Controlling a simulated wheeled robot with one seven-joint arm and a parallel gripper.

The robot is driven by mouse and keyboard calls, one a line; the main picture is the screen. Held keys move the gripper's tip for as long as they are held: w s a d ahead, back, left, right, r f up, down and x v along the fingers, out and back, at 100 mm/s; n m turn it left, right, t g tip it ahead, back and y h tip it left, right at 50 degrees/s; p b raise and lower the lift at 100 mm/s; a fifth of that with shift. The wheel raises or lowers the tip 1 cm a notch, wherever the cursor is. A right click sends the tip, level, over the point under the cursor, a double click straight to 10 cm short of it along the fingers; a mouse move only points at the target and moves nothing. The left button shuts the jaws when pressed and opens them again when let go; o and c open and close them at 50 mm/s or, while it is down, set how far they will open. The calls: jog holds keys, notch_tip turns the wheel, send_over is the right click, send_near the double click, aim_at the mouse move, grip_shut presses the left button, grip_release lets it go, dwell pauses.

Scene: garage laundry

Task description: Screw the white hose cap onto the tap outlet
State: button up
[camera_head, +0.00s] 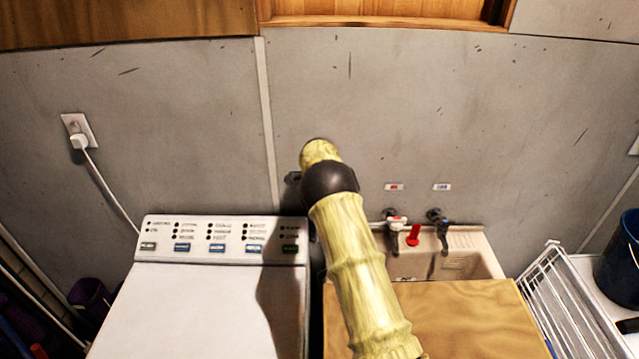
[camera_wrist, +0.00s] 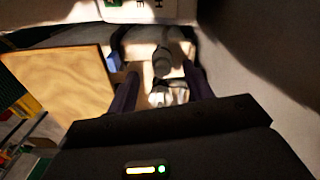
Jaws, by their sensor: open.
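My gripper (camera_wrist: 161,78) shows in the wrist view with its two dark fingers apart. A grey, rounded cylindrical piece (camera_wrist: 162,62) and a whitish piece (camera_wrist: 159,98) lie in the gap between the fingers as seen from the wrist; I cannot tell how far beyond the fingers they are. I cannot tell which of them is the hose cap. In the head view, a tap with white and red parts (camera_head: 397,222) and a darker tap (camera_head: 441,226) stand on the wall over the sink. My arm hides the gripper there. No white hose cap can be made out for certain.
The washing machine (camera_head: 205,310) stands left of my arm. A wooden board (camera_head: 455,318) covers the front of the sink (camera_head: 483,262). A red piece (camera_head: 413,235) is between the taps. A white wire rack (camera_head: 565,300) and a dark bucket (camera_head: 620,255) are at right.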

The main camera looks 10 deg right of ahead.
notch_tip(320, 180, up, 15)
jog(key=b, duration=0.2)
jog(key=shift+a, duration=0.2)
jog(key=shift+f, duration=0.15)
jog(key=shift+w+f+b, duration=0.15)
jog(key=shift+f+b, duration=2.55)
jog(key=shift+f, duration=3.7)
jog(key=o, duration=0.3)
jog(key=shift+o, duration=0.2)
jog(key=shift+r, duration=0.1)
